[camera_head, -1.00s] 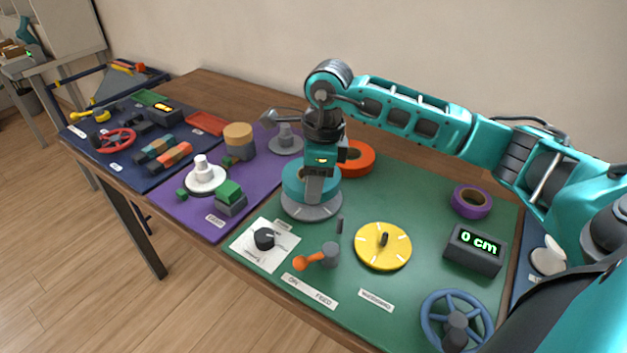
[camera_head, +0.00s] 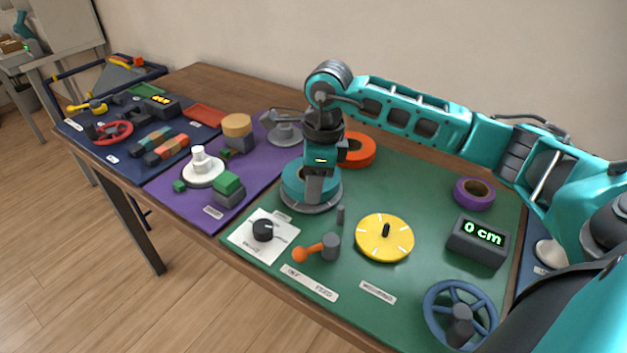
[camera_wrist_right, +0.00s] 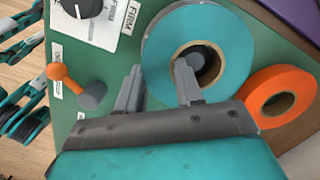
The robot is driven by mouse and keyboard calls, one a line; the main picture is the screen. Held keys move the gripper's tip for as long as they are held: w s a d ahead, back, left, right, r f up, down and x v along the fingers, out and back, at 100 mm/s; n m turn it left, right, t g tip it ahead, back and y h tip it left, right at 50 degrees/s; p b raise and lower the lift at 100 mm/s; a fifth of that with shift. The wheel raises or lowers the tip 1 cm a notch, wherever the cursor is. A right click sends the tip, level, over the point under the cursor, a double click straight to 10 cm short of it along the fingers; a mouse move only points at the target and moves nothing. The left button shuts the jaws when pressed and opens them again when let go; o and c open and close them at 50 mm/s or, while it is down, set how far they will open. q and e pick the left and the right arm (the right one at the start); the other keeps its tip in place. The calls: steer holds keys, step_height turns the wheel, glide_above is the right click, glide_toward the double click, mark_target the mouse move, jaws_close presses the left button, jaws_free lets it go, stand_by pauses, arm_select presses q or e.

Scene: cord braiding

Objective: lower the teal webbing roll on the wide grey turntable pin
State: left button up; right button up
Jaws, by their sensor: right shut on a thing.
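The teal webbing roll (camera_head: 296,184) sits around the pin of the wide grey turntable (camera_head: 322,206), very low over its plate; I cannot tell whether it touches. In the right wrist view the roll (camera_wrist_right: 229,35) shows from above, and the grey pin (camera_wrist_right: 203,57) stands inside its core hole. My right gripper (camera_head: 317,192) is shut on the roll's ring. In the wrist view one finger of this gripper (camera_wrist_right: 160,75) reaches into the hole and the other is at the outer side. My left gripper is out of view.
An orange roll (camera_head: 357,150) lies close behind. On the green mat are a yellow dial (camera_head: 384,238), an orange-handled lever (camera_head: 316,249), a black knob (camera_head: 263,230), a purple roll (camera_head: 474,193), a display reading 0 cm (camera_head: 478,240) and a blue handwheel (camera_head: 459,314).

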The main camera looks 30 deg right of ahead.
steer(key=o, duration=1.2)
steer(key=shift+r, duration=0.1)
steer(key=shift+w+d+r+p, duration=0.1)
steer(key=shift+w+r+p, duration=0.1)
steer(key=shift+r+p, duration=0.6)
steer(key=shift+s+r+p, duration=0.2)
steer(key=shift+r+p, duration=1.85)
steer(key=shift+r, duration=1)
